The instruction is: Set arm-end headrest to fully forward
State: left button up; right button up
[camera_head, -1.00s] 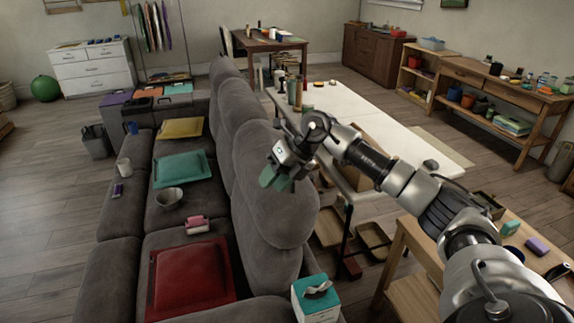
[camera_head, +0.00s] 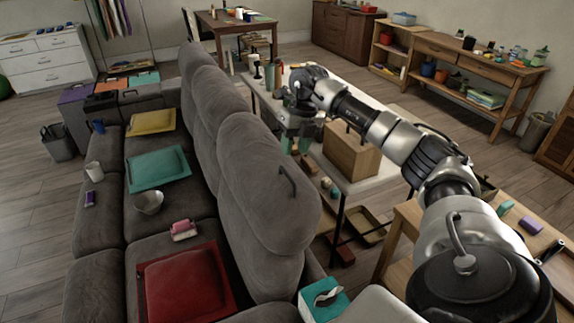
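The grey sofa has a row of padded headrests along its back. The nearest one, the arm-end headrest (camera_head: 250,165), stands upright, with a dark curved handle (camera_head: 288,181) on its right side. I cannot tell its exact tilt setting. My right gripper (camera_head: 296,146) hangs to the right of the headrest's top, apart from it in the picture, over the white table area. Its two greenish fingertips point down with a gap between them, and nothing shows between them. My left gripper is not in view.
A white table (camera_head: 372,180) with a cardboard box (camera_head: 350,152) stands behind the sofa. A teal-topped tissue box (camera_head: 323,300) is at the sofa's near end. Red (camera_head: 187,283) and teal (camera_head: 158,168) trays lie on the seats. Open floor lies left.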

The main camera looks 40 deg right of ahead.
aim_at(288, 174)
jog(key=f, duration=0.3)
jog(key=a+f+p, duration=0.1)
jog(key=f, duration=0.1)
jog(key=shift+w, duration=0.25)
jog(key=shift+w+a+f, duration=0.1)
jog(key=shift+a+f, duration=0.1)
jog(key=shift+f, duration=0.9)
jog(key=shift+c, duration=0.8)
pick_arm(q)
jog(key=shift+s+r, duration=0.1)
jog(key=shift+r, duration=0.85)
pick_arm(e)
grip_shut()
